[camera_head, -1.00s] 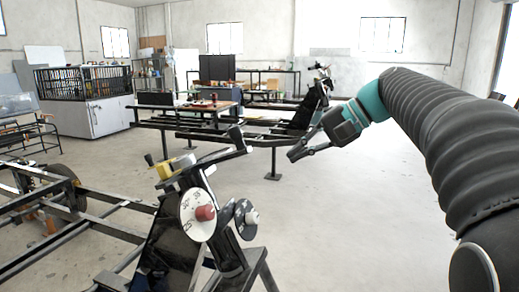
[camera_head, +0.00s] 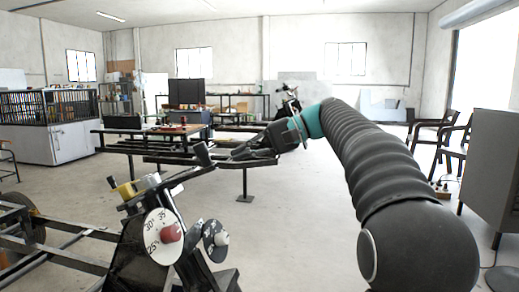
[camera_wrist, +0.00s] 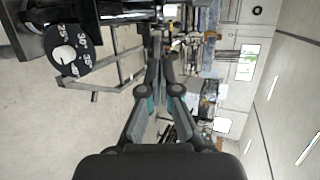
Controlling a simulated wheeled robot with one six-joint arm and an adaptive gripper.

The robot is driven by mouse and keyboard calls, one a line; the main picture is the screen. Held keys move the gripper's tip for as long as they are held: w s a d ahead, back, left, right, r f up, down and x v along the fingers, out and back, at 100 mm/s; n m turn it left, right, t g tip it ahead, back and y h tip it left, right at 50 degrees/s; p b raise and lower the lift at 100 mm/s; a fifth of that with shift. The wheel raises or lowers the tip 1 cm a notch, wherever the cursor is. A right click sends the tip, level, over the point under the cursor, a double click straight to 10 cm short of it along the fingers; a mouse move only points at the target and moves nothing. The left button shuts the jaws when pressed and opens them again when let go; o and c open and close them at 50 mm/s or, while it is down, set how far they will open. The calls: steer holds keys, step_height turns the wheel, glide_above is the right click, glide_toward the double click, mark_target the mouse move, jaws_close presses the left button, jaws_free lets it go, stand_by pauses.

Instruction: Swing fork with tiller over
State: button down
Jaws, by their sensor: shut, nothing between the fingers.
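The fork assembly (camera_head: 140,250) stands in the front left of the head view. It is a black upright with a white angle dial (camera_head: 155,232) and a red knob (camera_head: 171,232). The tiller (camera_head: 190,174) is a dark bar rising from its top to the right and ending in a black grip (camera_head: 203,154). My gripper (camera_head: 236,154) is shut and empty, to the right of the grip in the picture. I cannot tell the depth between them. In the wrist view my gripper's fingers (camera_wrist: 160,52) meet, and a black dial (camera_wrist: 72,50) shows at the upper left.
A yellow part (camera_head: 127,190) sits on top of the assembly. A metal frame (camera_head: 60,255) extends left. A workbench (camera_head: 170,130) and another frame on a stand (camera_head: 244,185) are behind. A grey cabinet (camera_head: 497,165) and chairs (camera_head: 432,130) stand at the right. The middle floor is clear.

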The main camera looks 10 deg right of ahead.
steer(key=shift+s+a+f+b, duration=0.2)
steer(key=shift+s+a+b, duration=0.05)
steer(key=shift+s+a, duration=0.65)
steer(key=shift+s+a+f+b, duration=0.25)
steer(key=shift+s+a, duration=0.5)
steer(key=shift+s, duration=0.2)
